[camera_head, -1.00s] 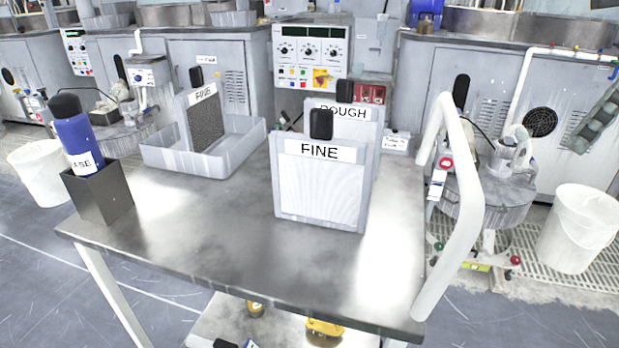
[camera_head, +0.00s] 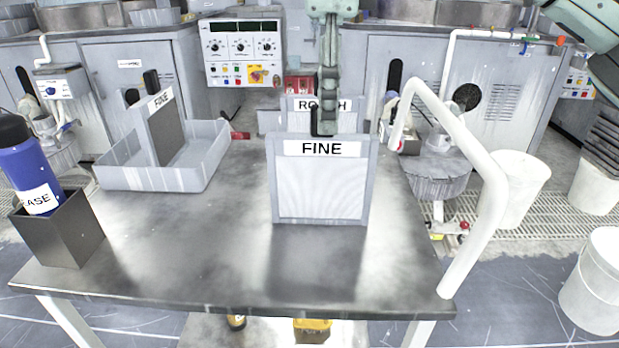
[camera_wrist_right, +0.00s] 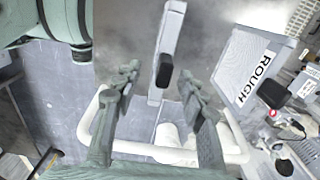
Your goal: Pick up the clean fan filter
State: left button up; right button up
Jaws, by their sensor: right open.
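The clean fan filter (camera_head: 320,189), a pale framed panel labelled FINE, stands upright on the metal table. Its black handle (camera_wrist_right: 165,71) is on its top edge. My right gripper (camera_head: 326,122) comes down from above at the handle in the head view. In the right wrist view my right gripper (camera_wrist_right: 160,80) is open, with the handle showing between its spread fingers. I cannot tell whether a finger touches it. A second FINE filter (camera_head: 165,133), with a dark mesh, stands in the grey tray. My left gripper is not in view.
The ROUGH filter (camera_head: 346,121) stands just behind the clean one and shows in the wrist view (camera_wrist_right: 240,66). The grey tray (camera_head: 150,178) and a dark box (camera_head: 62,235) with a blue bottle (camera_head: 35,172) are at left. A white rail (camera_head: 478,165) borders the right side.

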aim_at(322, 136)
jog(key=f, duration=0.4)
jog(key=shift+w+a+f, duration=0.15)
jog(key=shift+a+f, duration=0.15)
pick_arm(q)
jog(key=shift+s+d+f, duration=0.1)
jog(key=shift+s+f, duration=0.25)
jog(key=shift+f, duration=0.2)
pick_arm(e)
notch_tip(322, 136, down, 2)
jog(key=shift+f, duration=0.1)
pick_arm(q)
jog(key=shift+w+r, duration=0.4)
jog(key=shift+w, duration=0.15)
pick_arm(e)
grip_shut()
